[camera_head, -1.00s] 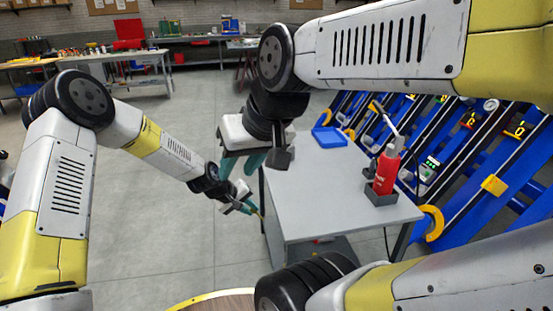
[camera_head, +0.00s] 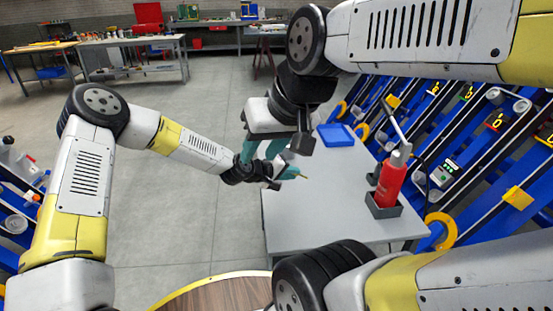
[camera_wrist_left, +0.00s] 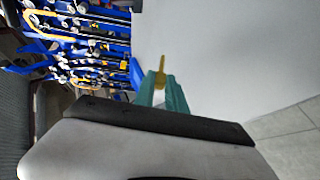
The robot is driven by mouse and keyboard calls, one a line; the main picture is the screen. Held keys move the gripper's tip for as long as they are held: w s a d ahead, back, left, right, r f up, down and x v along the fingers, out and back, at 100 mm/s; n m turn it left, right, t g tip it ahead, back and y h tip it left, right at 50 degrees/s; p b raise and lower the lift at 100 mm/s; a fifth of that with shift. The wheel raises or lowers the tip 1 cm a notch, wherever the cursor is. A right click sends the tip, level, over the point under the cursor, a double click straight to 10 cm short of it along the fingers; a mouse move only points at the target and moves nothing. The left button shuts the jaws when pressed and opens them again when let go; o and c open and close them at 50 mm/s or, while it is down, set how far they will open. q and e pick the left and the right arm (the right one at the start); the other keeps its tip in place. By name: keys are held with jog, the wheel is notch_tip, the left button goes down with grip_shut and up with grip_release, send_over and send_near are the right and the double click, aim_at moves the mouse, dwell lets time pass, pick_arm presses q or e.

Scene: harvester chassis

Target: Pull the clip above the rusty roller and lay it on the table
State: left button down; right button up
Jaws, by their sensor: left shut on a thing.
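My left gripper (camera_head: 290,174) is shut on a small yellow-brown clip (camera_head: 303,177). The clip sticks out past the fingertips, above the left part of the grey table (camera_head: 310,212). In the left wrist view, the teal fingers of my left gripper (camera_wrist_left: 164,92) hold the clip (camera_wrist_left: 160,68) with the bare tabletop (camera_wrist_left: 220,55) behind it. I cannot pick out a rusty roller among the blue machines.
A blue tray (camera_head: 336,135) lies at the far end. Blue machine frames (camera_head: 470,150) line the right side. The table's near left and middle are clear.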

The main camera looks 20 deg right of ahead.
pick_arm(q)
jog(key=shift+f, duration=3.35)
jog(key=c, duration=1.3)
grip_release()
jog(key=shift+a, duration=0.1)
jog(key=v, duration=0.7)
jog(key=shift+s+a+r, duration=0.15)
jog(key=shift+a+r, duration=0.05)
